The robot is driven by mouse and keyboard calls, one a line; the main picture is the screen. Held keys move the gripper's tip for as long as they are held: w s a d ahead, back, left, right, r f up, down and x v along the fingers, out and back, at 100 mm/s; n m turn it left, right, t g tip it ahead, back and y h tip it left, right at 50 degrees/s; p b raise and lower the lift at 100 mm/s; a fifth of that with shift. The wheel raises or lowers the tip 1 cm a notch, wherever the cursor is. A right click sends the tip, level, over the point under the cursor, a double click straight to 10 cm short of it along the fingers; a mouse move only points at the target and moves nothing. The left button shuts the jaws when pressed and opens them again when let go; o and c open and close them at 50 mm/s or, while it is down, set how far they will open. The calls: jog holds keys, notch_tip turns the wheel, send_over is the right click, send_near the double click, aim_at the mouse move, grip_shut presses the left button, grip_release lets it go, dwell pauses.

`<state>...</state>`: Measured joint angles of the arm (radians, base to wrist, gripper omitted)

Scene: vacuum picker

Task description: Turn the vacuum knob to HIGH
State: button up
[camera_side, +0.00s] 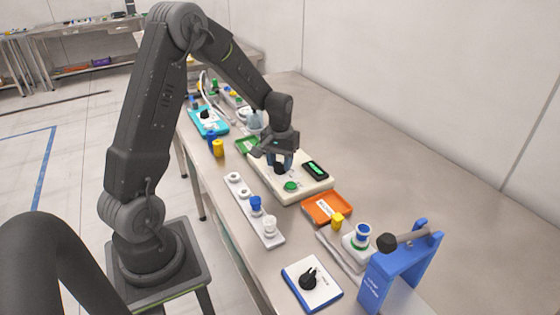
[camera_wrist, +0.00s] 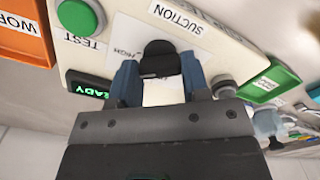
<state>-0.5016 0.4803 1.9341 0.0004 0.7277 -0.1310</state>
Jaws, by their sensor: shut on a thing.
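The black vacuum knob (camera_wrist: 160,58) sits on a white dial plate on the cream panel (camera_wrist: 230,58) in the wrist view, below a SUCTION label (camera_wrist: 177,17). The word HIGH (camera_wrist: 122,50) shows at the plate's left; the other markings are hidden. My gripper (camera_wrist: 160,78) has its blue fingers on either side of the knob and is shut on it. In the side view my gripper (camera_side: 280,160) points down over the panel (camera_side: 315,184), with the knob (camera_side: 280,169) partly hidden between the fingers.
The panel also has a green TEST button (camera_wrist: 76,15), a lit READY display (camera_wrist: 88,88) and a grey knob (camera_wrist: 223,86). An orange tray (camera_side: 325,208) and a green tray (camera_side: 246,146) flank it. A blue stand (camera_side: 400,275) is at the table's near end. The table's right side is clear.

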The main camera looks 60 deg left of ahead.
aim_at(280, 163)
jog(key=shift+m, duration=1.5)
jog(key=o, duration=0.9)
jog(key=shift+r, duration=0.1)
notch_tip(280, 163, up, 14)
jog(key=shift+f, duration=0.2)
